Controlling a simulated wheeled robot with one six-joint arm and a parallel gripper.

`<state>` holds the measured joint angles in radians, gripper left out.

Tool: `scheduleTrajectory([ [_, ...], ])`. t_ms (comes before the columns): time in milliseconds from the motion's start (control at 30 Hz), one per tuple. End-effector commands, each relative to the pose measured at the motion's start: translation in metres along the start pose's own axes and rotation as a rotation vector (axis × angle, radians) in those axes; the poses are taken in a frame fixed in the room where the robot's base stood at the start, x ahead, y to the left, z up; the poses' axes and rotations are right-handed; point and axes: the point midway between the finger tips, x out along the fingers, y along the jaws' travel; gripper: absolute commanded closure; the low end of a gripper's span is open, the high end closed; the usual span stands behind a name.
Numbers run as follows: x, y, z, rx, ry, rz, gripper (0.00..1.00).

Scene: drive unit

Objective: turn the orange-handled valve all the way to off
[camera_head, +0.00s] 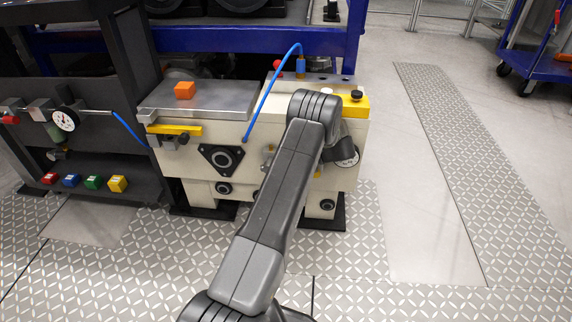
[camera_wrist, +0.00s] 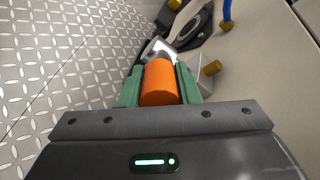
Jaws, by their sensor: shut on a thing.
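The valve's orange handle (camera_wrist: 160,90) shows in the wrist view as a thick cylinder, with a bright metal part (camera_wrist: 157,47) beyond its far end. My gripper (camera_wrist: 160,74) has its green fingers closed on both sides of the handle. In the head view my dark arm reaches to the front of the cream machine (camera_head: 265,97) and hides the handle and my fingers. I cannot tell the valve's exact angle.
On the machine top are an orange block (camera_head: 184,90) and a blue hose (camera_head: 262,98). A gauge (camera_head: 65,119) and several coloured blocks (camera_head: 92,183) are on the dark rack at left. A blue cart (camera_head: 541,45) stands far right. The patterned floor at right is clear.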

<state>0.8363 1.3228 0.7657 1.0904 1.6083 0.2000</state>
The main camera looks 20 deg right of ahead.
Motion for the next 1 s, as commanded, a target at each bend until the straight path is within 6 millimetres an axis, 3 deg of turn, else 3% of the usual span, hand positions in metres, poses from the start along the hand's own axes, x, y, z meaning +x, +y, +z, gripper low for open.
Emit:
scheduleTrajectory([
  [467,0.0,0.001,-0.001,0.002,-0.007,-0.009,1.0],
  [500,0.0,0.001,-0.001,0.002,-0.007,-0.009,0.65],
  [600,0.0,0.001,-0.001,0.002,-0.007,-0.008,0.48],
  [867,-0.001,0.0,-0.001,0.001,-0.007,-0.008,0.48],
  [1000,-0.011,0.0,-0.001,0.001,-0.005,-0.01,0.48],
])
